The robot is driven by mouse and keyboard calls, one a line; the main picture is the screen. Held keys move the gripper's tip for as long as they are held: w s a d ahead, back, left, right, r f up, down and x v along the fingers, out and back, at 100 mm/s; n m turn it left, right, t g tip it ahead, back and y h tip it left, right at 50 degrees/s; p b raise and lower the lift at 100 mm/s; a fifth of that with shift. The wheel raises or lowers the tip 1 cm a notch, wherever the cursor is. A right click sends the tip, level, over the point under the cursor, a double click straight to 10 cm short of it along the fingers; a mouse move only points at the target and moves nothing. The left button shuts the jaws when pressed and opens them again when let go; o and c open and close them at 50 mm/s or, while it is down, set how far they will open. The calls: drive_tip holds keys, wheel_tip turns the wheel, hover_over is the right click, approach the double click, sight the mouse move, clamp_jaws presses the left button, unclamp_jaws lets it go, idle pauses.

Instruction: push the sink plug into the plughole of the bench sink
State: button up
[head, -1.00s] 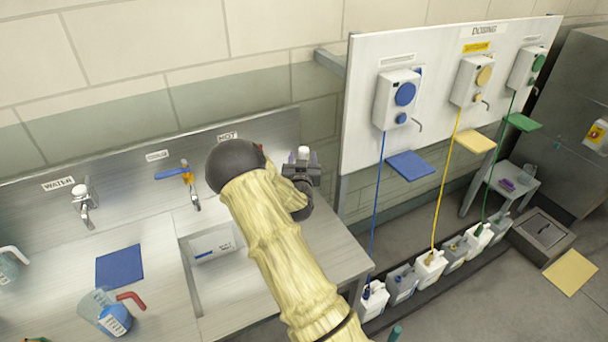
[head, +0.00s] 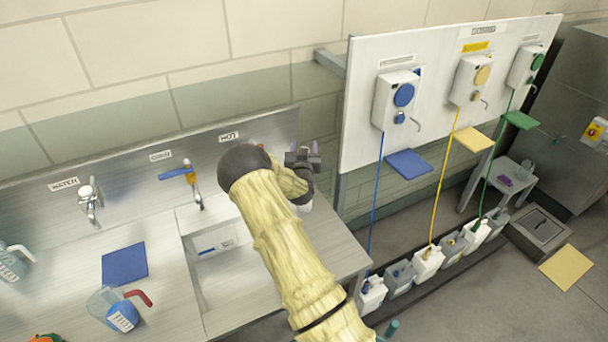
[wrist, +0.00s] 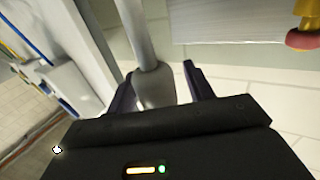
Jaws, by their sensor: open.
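The bench sink (head: 195,282) lies below the taps in the head view, and my arm covers its right part. I cannot make out the sink plug or the plughole in either view. My gripper (head: 303,153) is to the right of the sink, near the wall by the bench's right end. In the wrist view, my open gripper (wrist: 158,72) has one finger on each side of a pale grey rounded post (wrist: 155,85). I cannot tell what the post is or whether a finger touches it.
The cold tap (head: 193,180) stands behind the sink. A yellow tap part with a red end (wrist: 303,38) shows in the wrist view. The dosing board (head: 360,120) is to the right.

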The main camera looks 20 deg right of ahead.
drive_tip(key=shift+s, duration=0.1)
idle(0.3)
clamp_jaws()
drive_tip(key=shift+a, duration=0.1)
drive_tip(key=shift+r, duration=0.15)
wheel_tip(320, 180, up, 10)
drive_tip(key=b, duration=0.4)
drive_tip(key=shift+f, duration=0.2)
idle(0.4)
